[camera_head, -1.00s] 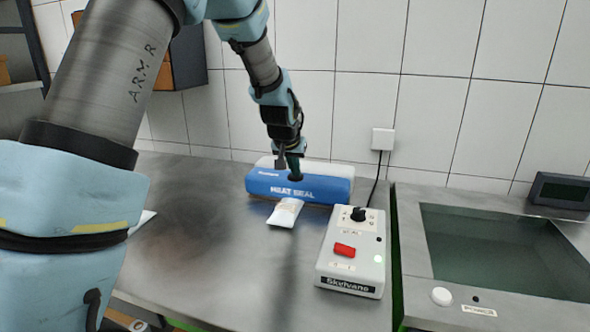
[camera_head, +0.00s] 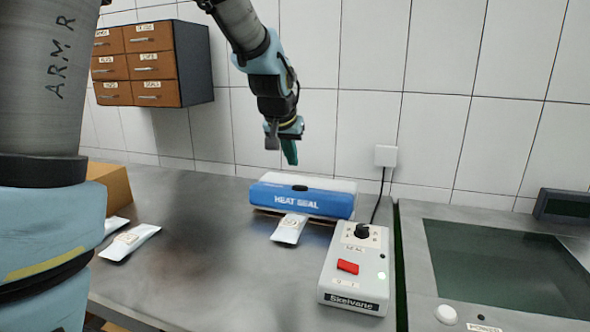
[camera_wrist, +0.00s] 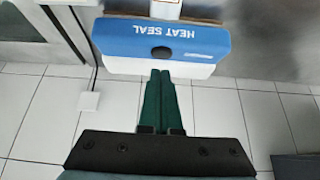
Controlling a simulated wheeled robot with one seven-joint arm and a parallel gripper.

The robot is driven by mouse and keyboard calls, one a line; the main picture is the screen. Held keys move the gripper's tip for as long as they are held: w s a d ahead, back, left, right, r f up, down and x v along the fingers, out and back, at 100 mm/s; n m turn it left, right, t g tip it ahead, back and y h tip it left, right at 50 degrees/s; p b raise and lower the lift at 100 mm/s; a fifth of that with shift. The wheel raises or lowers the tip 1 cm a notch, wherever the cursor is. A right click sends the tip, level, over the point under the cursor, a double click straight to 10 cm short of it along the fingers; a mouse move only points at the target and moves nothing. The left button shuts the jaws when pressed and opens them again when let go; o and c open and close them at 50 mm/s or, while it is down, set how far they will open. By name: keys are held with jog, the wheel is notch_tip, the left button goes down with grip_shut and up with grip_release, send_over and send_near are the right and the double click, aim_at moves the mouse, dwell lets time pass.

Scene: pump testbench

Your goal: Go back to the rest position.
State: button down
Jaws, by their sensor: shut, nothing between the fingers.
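My gripper (camera_head: 290,152) hangs in the air above the blue and white heat sealer (camera_head: 303,196) on the metal bench. It is apart from the sealer. In the wrist view my gripper's green fingers (camera_wrist: 162,78) lie together with nothing between them. The sealer, labelled HEAT SEAL, shows upside down just beyond the fingertips (camera_wrist: 165,45). A white pouch (camera_head: 289,229) lies at the sealer's front edge. I cannot tell whether its end is under the sealer.
A control box (camera_head: 355,268) with a black knob and red switch stands right of the pouch. A basin (camera_head: 505,264) is at the right. Wall drawers (camera_head: 150,65), a cardboard box (camera_head: 108,186) and another pouch (camera_head: 130,242) are at the left. The bench's middle is clear.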

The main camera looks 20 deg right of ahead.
jog(key=shift+s+a+r, duration=0.2)
jog(key=shift+s+r, duration=0.05)
jog(key=shift+r, duration=0.1)
jog(key=shift+a, duration=0.1)
jog(key=s+a+f+n+y, duration=0.1)
jog(key=a+f, duration=0.2)
jog(key=a, duration=0.4)
jog(key=s+a+f+n+g+y, duration=0.1)
jog(key=a+f+n, duration=0.1)
jog(key=a, duration=0.5)
jog(key=a+f+n+y, duration=0.1)
jog(key=a+f, duration=0.2)
jog(key=a, duration=0.4)
jog(key=s+a+f+n, duration=0.1)
jog(key=s+a, duration=0.2)
jog(key=a, duration=0.1)
jog(key=s+a+f+n+g, duration=0.1)
jog(key=s+a+f, duration=0.1)
jog(key=s+a, duration=0.1)
jog(key=s+a+f+g, duration=0.1)
jog(key=s+a, duration=0.3)
jog(key=a, duration=0.1)
jog(key=shift+f+n+y, duration=0.25)
jog(key=shift+n+y, duration=0.15)
